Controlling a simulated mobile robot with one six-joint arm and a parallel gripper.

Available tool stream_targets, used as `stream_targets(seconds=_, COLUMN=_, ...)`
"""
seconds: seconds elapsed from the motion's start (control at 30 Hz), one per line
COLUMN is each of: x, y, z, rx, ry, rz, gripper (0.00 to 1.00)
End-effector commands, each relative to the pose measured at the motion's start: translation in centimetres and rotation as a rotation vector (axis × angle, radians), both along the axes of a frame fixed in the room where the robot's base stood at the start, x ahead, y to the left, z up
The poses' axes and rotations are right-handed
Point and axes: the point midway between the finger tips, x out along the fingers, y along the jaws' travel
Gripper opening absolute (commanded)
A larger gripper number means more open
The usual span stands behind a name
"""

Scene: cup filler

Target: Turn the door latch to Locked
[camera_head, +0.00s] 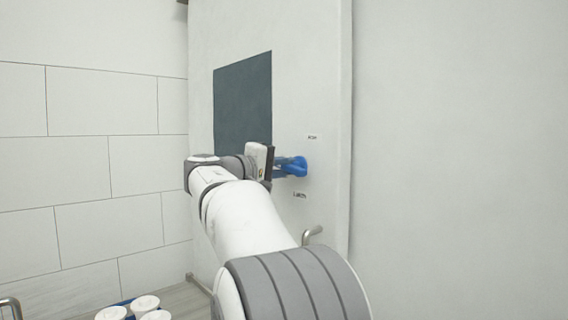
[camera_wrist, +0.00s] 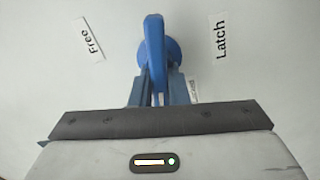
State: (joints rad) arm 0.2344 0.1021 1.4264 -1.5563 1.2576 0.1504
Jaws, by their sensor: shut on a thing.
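The blue door latch (camera_head: 297,165) is on the white door (camera_head: 315,80), right of the dark window panel. In the wrist view the latch (camera_wrist: 154,38) shows a round hub and a narrow lever, running nearly up and down the picture. My gripper (camera_head: 281,169) is at the latch; in the wrist view my gripper (camera_wrist: 159,77) has one finger on each side of the lever and is shut on it. A "Free" label (camera_wrist: 89,38) is left of the latch and a "Latch" label (camera_wrist: 221,39) is right. A third label (camera_wrist: 193,90), mostly hidden, is behind the right finger.
The dark window panel (camera_head: 243,105) is behind and left of my arm. A metal handle (camera_head: 312,233) sticks out below the latch. White cups (camera_head: 145,304) stand in a blue tray at the lower left. The wall on the right is bare.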

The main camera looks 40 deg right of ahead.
Motion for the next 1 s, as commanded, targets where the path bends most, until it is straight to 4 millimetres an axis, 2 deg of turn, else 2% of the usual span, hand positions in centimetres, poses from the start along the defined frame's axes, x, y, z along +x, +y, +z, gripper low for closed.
stream_targets(seconds=0.4, x=0.02, y=0.0, z=-0.04, rx=-0.018, ry=0.186, rz=0.0, gripper=0.0)
stream_targets(seconds=0.97, x=0.03, y=0.0, z=-0.15, rx=-0.019, ry=0.211, rz=0.001, gripper=0.0)
stream_targets(seconds=1.0, x=0.03, y=0.0, z=-0.15, rx=-0.019, ry=0.211, rz=0.001, gripper=0.18)
